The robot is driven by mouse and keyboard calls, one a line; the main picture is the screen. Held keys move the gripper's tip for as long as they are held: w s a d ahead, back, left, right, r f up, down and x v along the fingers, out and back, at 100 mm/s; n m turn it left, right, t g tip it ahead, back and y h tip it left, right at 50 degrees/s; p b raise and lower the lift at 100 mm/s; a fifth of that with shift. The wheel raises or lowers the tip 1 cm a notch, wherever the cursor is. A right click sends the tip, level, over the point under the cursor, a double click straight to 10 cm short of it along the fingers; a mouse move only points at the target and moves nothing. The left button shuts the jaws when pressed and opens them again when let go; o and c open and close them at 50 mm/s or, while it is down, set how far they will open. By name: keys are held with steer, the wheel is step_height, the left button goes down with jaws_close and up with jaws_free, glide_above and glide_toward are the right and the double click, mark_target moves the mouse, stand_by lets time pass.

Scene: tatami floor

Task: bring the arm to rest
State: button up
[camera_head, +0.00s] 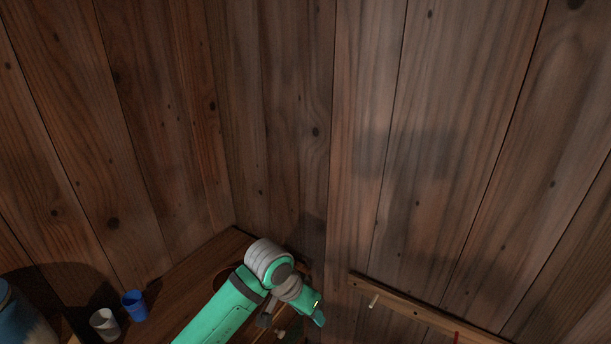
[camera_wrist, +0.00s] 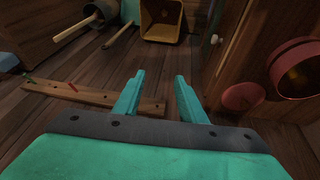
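My arm (camera_head: 222,312), teal with grey joints, rises from the bottom of the head view and bends at a grey elbow near the wall corner. Its far end drops down to the right, and I cannot make out the fingers clearly there. In the wrist view my gripper (camera_wrist: 157,78) shows two teal fingers standing apart with nothing between them. The fingers point over a dark plank floor and touch nothing that I can see.
A peg rail (camera_head: 430,316) runs along the wall at lower right; a similar rail (camera_wrist: 95,96) shows in the wrist view. A blue cup (camera_head: 134,304) and grey cup (camera_head: 104,324) stand lower left. The wrist view shows a yellow bin (camera_wrist: 161,31) and red pot (camera_wrist: 297,70).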

steer(key=w+d+r+n+t+h, duration=0.1)
steer(key=d+r+n+t+h, duration=0.25)
steer(key=d, duration=0.75)
steer(key=w+d+r+n+t+h, duration=0.1)
steer(key=d+r+t+h, duration=0.1)
steer(key=d+t+h, duration=0.6)
steer(key=s+a+f+n+t+y, duration=0.1)
steer(key=s+a+f+n+y, duration=0.35)
steer(key=s+f+y, duration=0.4)
steer(key=s+a+f+n+t+y, duration=0.1)
steer(key=s+a+f+n+y, duration=0.4)
steer(key=s, duration=0.6)
steer(key=s+a+m, duration=0.3)
steer(key=s+a, duration=0.2)
steer(key=s, duration=0.5)
steer(key=s+a+m+y, duration=0.1)
steer(key=s+a+m, duration=0.2)
steer(key=s, duration=0.7)
steer(key=shift+a+m+y, duration=0.3)
steer(key=shift+a, duration=0.85)
steer(key=shift+r, duration=0.1)
steer(key=shift+c, duration=0.7)
